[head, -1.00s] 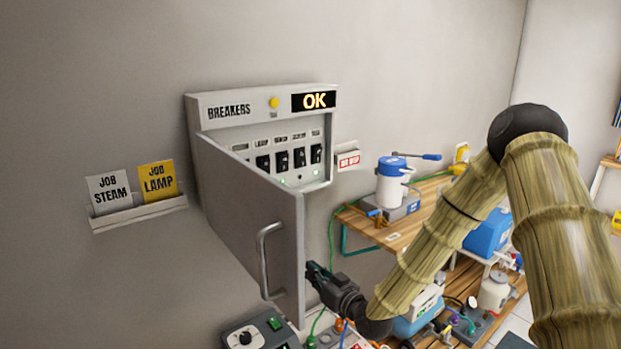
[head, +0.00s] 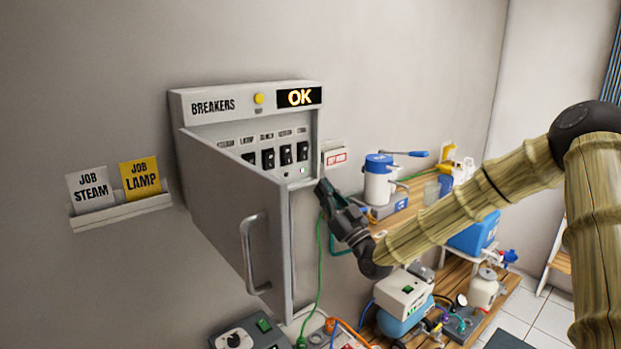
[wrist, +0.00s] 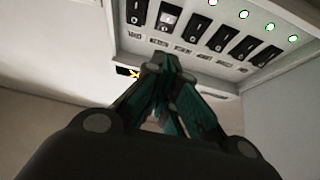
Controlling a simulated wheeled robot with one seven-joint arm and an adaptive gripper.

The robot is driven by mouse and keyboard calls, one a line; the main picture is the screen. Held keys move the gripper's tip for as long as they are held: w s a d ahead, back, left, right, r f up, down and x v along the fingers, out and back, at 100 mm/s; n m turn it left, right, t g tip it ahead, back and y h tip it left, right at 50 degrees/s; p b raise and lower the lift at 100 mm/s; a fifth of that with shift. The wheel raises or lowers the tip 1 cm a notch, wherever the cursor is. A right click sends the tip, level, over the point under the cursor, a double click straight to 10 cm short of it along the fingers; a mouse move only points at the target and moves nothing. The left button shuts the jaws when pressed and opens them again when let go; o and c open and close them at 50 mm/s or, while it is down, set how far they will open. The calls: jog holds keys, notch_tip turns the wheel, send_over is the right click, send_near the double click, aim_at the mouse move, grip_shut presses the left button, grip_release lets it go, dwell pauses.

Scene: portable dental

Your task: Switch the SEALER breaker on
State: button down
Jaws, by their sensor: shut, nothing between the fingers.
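The breaker box (head: 250,103) is on the wall with its door (head: 225,200) swung open. Inside is a row of black rocker switches (head: 286,155) under small labels too small to read, so I cannot tell which is SEALER. In the wrist view the row (wrist: 220,38) runs across the top; one rocker (wrist: 169,17) shows a paler face than its neighbours. Several green lights (wrist: 268,27) glow beside the row. My gripper (head: 322,188) is shut and empty, just outside the box's lower right corner; its fingertips (wrist: 165,62) appear near the row, contact unclear.
The open door with its handle (head: 252,255) stands out left of my gripper. A red-and-white sign (head: 335,158) is right of the box. A wooden bench (head: 395,217) with a white-and-blue canister (head: 379,178) is farther right. The display (head: 300,97) reads OK.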

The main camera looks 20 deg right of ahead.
jog(key=p, duration=0.2)
send_near(288, 152)
notch_tip(288, 152, up, 4)
jog(key=shift+w+a+f+p, duration=0.2)
jog(key=shift+w+a, duration=0.05)
jog(key=shift+w, duration=0.35)
jog(key=shift+w+a+f+p, duration=0.2)
jog(key=shift+w+a, duration=0.05)
jog(key=shift+w, duration=0.35)
jog(key=shift+w+a+f+p, duration=0.2)
jog(key=shift+w, duration=0.4)
jog(key=shift+f+b, duration=0.15)
jog(key=shift+b, duration=0.15)
